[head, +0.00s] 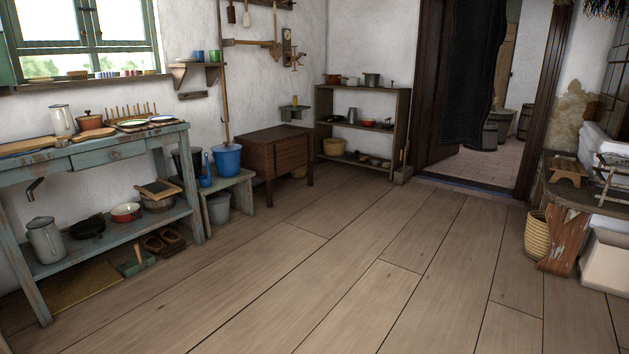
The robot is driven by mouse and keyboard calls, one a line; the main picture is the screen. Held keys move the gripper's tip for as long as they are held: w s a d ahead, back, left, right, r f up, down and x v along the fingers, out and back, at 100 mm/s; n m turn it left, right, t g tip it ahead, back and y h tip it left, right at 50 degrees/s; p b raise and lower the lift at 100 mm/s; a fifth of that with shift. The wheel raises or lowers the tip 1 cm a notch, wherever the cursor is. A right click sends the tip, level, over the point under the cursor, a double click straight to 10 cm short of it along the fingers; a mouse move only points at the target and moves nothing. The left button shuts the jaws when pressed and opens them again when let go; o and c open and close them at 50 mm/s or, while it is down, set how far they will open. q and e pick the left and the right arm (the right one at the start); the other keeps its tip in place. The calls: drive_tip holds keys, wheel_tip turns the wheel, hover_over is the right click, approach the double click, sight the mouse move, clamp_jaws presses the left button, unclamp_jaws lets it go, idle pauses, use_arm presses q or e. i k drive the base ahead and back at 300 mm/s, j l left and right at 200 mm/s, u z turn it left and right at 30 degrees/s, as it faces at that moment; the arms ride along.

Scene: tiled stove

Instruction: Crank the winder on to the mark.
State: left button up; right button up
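Neither of my grippers is in view. I cannot make out for certain which thing is the winder, and no mark can be told at this distance. A pale slatted frame (612,172) stands on the dark bench at the right edge, partly cut off by the picture. A small wooden stand (568,168) is beside it on the same bench. A small fitting (298,58) hangs on the back wall, too small to tell what it is.
A blue-green worktable (112,152) with crockery runs along the left wall. A low bench (238,184) holds a blue bucket (227,160). A brown chest (275,150) and open shelf (363,103) stand at the back. A doorway (490,130) opens behind. The plank floor (370,260) is clear.

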sight(294, 58)
drive_tip(key=i, duration=3.45)
drive_tip(key=i+u, duration=0.15)
drive_tip(key=i, duration=0.4)
drive_tip(key=i+l, duration=0.15)
drive_tip(key=i, duration=0.45)
drive_tip(key=i+l+u, duration=0.15)
drive_tip(key=i, duration=0.4)
